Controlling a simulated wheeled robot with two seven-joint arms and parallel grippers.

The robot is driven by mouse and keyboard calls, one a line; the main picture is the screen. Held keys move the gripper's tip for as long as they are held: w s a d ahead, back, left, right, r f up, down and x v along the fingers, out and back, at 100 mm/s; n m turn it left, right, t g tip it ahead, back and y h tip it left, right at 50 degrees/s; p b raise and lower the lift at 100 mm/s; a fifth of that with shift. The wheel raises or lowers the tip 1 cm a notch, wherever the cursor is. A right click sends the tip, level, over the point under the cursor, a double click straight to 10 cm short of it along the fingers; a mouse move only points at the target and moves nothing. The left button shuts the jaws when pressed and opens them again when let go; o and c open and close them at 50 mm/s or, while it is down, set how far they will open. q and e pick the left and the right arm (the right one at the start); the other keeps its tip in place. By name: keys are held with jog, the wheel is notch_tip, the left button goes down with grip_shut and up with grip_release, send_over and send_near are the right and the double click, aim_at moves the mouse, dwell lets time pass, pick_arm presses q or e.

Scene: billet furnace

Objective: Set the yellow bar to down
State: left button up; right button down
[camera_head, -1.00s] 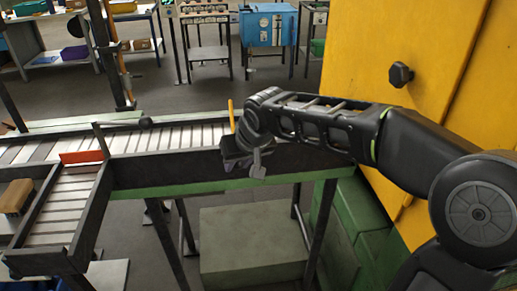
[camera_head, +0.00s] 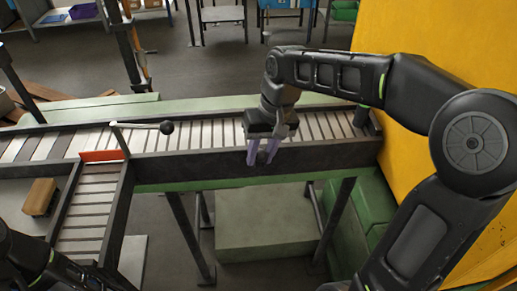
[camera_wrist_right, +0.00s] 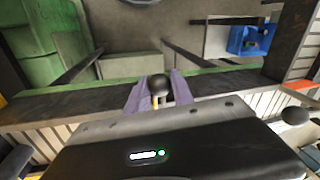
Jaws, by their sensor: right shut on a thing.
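The yellow bar shows only as a small yellow sliver (camera_wrist_right: 155,101) in the right wrist view, behind a black ball knob (camera_wrist_right: 159,85) at its end. My right gripper (camera_head: 262,160) is shut on it, with a pale purple finger on each side of the knob. The gripper points down at the near side rail of the roller conveyor (camera_head: 330,157). In the head view the gripper hides most of the bar, so its exact angle cannot be told. My left gripper is out of view; only part of my left arm shows at the lower left.
Another lever with a black ball (camera_head: 167,127) stands left on the conveyor, beside an orange-red plate (camera_head: 102,155). A yellow cabinet (camera_head: 425,40) rises at the right. A pale block (camera_head: 262,226) lies under the conveyor. A wooden block (camera_head: 40,196) is at the left.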

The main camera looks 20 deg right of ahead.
jog(key=c, duration=1.1)
grip_release()
jog(key=shift+r, duration=0.1)
jog(key=b+v, duration=0.1)
jog(key=v, duration=0.6)
jog(key=shift+r, duration=0.35)
